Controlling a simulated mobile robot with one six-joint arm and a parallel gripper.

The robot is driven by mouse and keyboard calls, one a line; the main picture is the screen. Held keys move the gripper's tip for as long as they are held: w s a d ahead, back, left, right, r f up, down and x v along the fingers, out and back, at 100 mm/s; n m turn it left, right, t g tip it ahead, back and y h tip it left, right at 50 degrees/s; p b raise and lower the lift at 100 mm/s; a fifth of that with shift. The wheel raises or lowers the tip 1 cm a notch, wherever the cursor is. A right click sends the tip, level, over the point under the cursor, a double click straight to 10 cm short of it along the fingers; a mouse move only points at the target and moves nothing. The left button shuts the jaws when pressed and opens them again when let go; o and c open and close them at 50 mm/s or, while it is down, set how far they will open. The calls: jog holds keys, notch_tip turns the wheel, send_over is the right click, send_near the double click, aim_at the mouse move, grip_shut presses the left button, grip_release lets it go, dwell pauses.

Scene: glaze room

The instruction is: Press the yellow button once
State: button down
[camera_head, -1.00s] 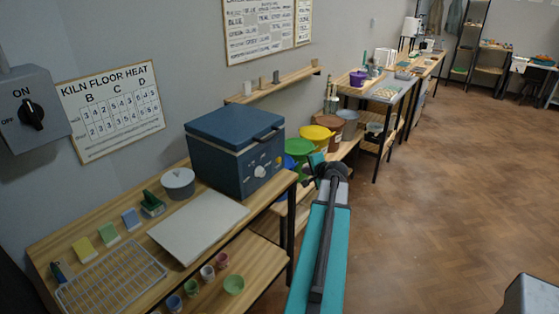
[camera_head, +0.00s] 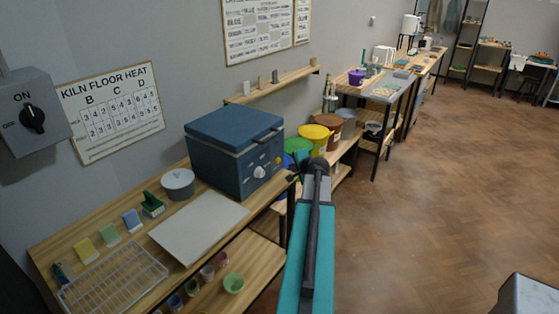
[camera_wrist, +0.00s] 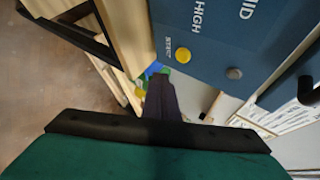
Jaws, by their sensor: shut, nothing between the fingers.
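The yellow button (camera_wrist: 183,55) shows in the wrist view on the blue front panel of the kiln (camera_wrist: 225,40). It is small and round, beside the word START. The kiln (camera_head: 228,140) stands on the wooden bench in the head view. My gripper (camera_wrist: 158,80) is shut and empty, a dark narrow shape whose tip appears just below the button in the wrist view. I cannot tell how far it is from the panel. In the head view, my gripper (camera_head: 292,178) is small and close to the kiln's front right corner.
A white board (camera_head: 198,226) lies in front of the kiln. Yellow (camera_head: 314,134) and green buckets stand behind my gripper.

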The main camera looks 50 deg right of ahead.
jog(key=shift+w, duration=1.6)
jog(key=shift+w, duration=0.85)
dwell(2.0)
jog(key=shift+s, duration=0.85)
jog(key=shift+s, duration=0.15)
jog(key=shift+s+b, duration=1.1)
jog(key=shift+s, duration=1.3)
jog(key=shift+s, duration=0.1)
